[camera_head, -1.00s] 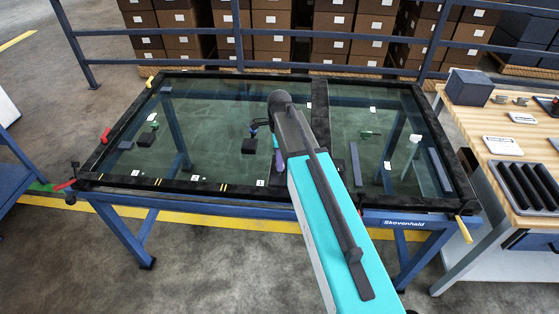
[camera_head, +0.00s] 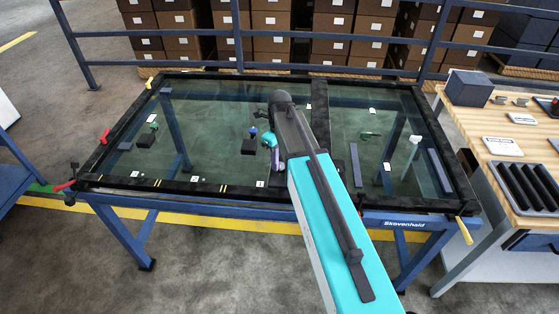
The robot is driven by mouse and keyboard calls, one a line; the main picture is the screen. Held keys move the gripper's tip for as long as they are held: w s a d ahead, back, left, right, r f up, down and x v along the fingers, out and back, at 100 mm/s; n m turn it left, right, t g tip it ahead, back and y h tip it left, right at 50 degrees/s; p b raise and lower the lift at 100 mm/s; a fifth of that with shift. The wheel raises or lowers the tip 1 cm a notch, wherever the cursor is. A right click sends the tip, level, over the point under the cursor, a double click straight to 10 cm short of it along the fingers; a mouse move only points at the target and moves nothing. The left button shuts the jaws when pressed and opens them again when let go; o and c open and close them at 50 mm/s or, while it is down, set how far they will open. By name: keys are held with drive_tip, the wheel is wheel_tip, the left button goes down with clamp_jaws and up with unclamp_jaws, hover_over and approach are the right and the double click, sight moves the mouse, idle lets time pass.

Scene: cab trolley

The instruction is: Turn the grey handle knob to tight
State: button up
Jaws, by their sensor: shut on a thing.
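My arm reaches over the dark-framed glass table and covers part of its middle. The small teal and purple parts at my arm's end, with my gripper (camera_head: 268,140), show just left of the dark arm link. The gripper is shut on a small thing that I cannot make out. Beside it stands a black block with a small blue top (camera_head: 253,131). I cannot pick out the grey handle knob for certain; it may be hidden at the gripper or behind my arm.
A green-topped black block (camera_head: 146,139) stands left on the table. A green handle-like piece (camera_head: 369,135) lies to the right. Red handles (camera_head: 105,136) and a yellow handle (camera_head: 464,230) stick out at the frame's edges. A wooden bench (camera_head: 478,130) stands close on the right.

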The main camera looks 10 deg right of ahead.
sight(280, 164)
idle(0.5)
drive_tip(key=o, duration=1)
drive_tip(key=shift+o, duration=0.2)
drive_tip(key=shift+r, duration=0.2)
wheel_tip(280, 164, up, 13)
drive_tip(key=b, duration=0.2)
drive_tip(key=shift+r+b, duration=0.2)
drive_tip(key=shift+b, duration=0.2)
drive_tip(key=shift+d+r, duration=0.1)
